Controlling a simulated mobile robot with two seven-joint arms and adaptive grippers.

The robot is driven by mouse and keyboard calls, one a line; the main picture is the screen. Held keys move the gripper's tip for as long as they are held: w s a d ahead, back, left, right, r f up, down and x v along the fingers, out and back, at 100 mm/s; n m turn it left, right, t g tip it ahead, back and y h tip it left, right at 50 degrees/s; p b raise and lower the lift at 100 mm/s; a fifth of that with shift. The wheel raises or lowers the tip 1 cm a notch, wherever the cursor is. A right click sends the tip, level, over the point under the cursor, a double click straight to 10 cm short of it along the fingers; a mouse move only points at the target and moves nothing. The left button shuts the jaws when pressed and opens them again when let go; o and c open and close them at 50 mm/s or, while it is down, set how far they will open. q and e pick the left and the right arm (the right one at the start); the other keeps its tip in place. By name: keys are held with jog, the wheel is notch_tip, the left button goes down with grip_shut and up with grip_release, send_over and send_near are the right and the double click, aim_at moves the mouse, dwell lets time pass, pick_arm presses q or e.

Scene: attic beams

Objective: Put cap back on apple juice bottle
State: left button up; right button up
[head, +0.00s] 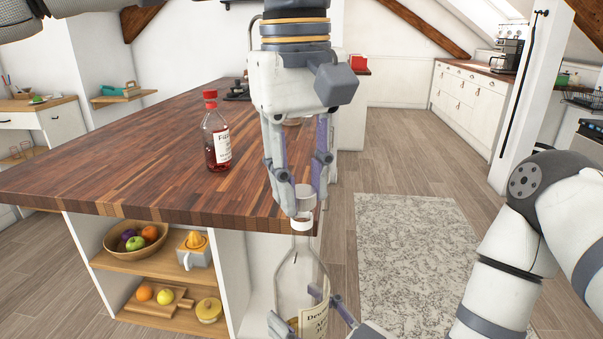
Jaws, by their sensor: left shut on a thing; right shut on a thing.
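The apple juice bottle (297,272) is clear, with a cream label, and stands upright in the air in front of the counter's near corner. My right gripper (296,308) is shut around its lower body at the bottom edge of the head view, where the bottle's base is cut off. My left gripper (304,207) points down from above and is shut on a small pale cap (305,191).
A red-capped bottle (217,140) with dark red liquid stands on the wooden counter (120,150). Shelves below hold a fruit bowl (119,250), a juicer (193,250) and a yellow-lidded jar (209,310). A rug (410,240) lies on the open floor at right.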

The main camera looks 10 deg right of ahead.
pick_arm(q)
jog(key=shift+f+m, duration=0.1)
jog(key=shift+m, duration=0.4)
jog(key=m, duration=0.5)
jog(key=shift+m, duration=0.3)
jog(key=m, duration=0.6)
jog(key=shift+m, duration=0.3)
jog(key=o, duration=0.7)
jog(key=shift+r, duration=2.25)
